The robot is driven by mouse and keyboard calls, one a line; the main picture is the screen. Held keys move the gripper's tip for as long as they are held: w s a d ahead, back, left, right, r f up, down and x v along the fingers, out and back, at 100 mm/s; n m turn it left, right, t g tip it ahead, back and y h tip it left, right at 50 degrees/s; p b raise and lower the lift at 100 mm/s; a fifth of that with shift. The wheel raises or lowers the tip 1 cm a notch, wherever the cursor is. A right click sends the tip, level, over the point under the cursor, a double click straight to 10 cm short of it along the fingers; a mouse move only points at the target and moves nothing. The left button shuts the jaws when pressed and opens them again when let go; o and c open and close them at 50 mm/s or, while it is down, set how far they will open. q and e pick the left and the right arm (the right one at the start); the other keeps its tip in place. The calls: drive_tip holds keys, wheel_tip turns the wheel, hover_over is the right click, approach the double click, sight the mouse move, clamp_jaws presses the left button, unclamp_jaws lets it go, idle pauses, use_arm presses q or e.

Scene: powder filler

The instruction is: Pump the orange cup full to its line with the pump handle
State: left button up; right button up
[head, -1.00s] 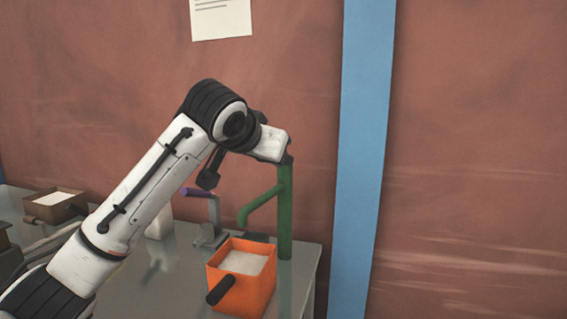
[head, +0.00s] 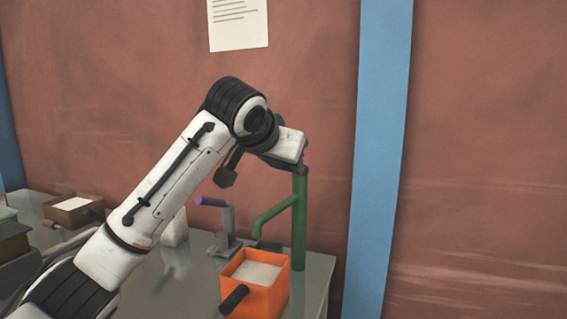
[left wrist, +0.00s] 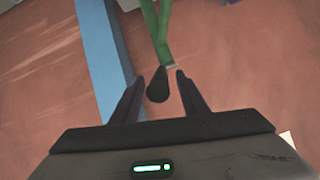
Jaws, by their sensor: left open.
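The orange cup (head: 263,302) stands upright on the table near its right end in the head view, with a black handle at its front left. White powder (head: 258,272) fills it close to the rim; I see no line on it. The green pump (head: 299,225) rises behind it, its spout (head: 272,213) bending down behind and above the cup. In the left wrist view, the black grip of the pump handle (left wrist: 157,86) lies between the spread fingers of my left gripper (left wrist: 159,76), with gaps on both sides. My left fingers are mostly hidden in the head view.
A grey stand with a purple-handled lever (head: 213,201) is left of the pump. A brown box of white powder (head: 73,203) is at the far left. The grey table (head: 175,275) ends just right of the pump. A blue post (head: 378,160) stands against the brown wall.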

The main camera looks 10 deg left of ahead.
use_arm(q)
drive_tip(key=b+v, duration=0.2)
drive_tip(key=v, duration=0.8)
drive_tip(key=shift+s+r, duration=0.1)
drive_tip(key=shift+r, duration=0.05)
